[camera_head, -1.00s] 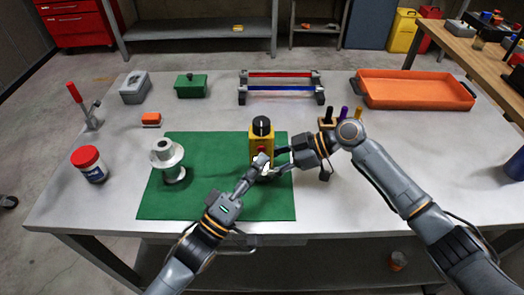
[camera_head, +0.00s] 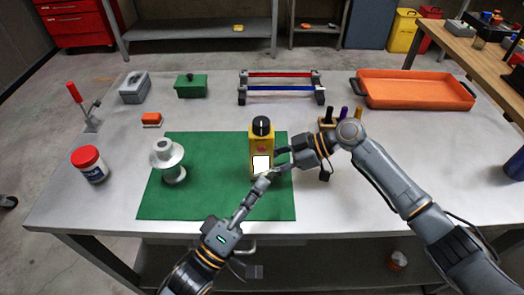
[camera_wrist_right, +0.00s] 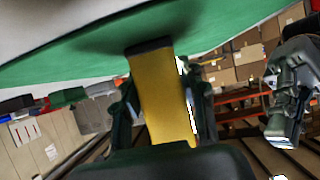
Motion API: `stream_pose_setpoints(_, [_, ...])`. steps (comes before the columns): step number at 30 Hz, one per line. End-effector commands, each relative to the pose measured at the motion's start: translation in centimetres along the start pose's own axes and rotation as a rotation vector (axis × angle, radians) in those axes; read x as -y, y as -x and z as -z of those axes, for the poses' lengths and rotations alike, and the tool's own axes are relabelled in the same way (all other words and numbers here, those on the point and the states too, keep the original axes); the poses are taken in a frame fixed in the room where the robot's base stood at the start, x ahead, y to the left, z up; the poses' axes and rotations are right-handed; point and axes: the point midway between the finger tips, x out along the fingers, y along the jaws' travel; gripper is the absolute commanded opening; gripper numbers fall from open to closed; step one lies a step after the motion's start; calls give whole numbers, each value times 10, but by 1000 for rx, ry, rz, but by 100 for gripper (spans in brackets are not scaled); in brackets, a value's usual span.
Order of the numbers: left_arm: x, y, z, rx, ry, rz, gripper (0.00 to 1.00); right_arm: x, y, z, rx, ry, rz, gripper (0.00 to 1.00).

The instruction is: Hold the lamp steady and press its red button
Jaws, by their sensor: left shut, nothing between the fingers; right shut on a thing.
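The lamp (camera_head: 254,142) is a yellow upright box with a black top, standing on the green mat (camera_head: 215,200). Its red button (camera_head: 262,149) shows above a bright white panel (camera_head: 262,163). My right gripper (camera_head: 278,159) is shut on the lamp from the right. In the right wrist view, the yellow lamp body (camera_wrist_right: 163,100) sits between the fingers. My left gripper (camera_head: 267,179) is shut and empty, just in front of and below the panel. Its tips overlap the lamp's lower front in the picture, so contact cannot be told.
A white spool (camera_head: 168,160) stands at the mat's left, with a red-capped jar (camera_head: 89,164) beyond. Racked red and blue bars (camera_head: 282,87) lie behind the lamp, an orange tray (camera_head: 415,91) at back right. Dark-handled tools (camera_head: 343,115) stand behind my right gripper.

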Motion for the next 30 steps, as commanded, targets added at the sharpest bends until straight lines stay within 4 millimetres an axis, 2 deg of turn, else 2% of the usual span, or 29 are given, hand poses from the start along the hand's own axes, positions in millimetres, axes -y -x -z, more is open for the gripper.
stream_pose_setpoints(7, [0,0,0,0,0,0,0,0,0,-1,1,0,1,13])
stream_pose_setpoints(8, [0,0,0,0,0,0,0,0,0,-1,1,0,1,47])
stream_pose_setpoints(11, [0,0,0,0,0,0,0,0,0,0,1,0,1,68])
stream_pose_setpoints(23, [0,0,0,0,0,0,0,0,5,-1,1,0,-1,68])
stream_pose_setpoints(26, [0,0,0,0,0,0,0,-1,18,-1,1,0,-3,68])
stream_pose_setpoints(30, [0,0,0,0,0,0,0,-1,48,-1,3,-1,-4,68])
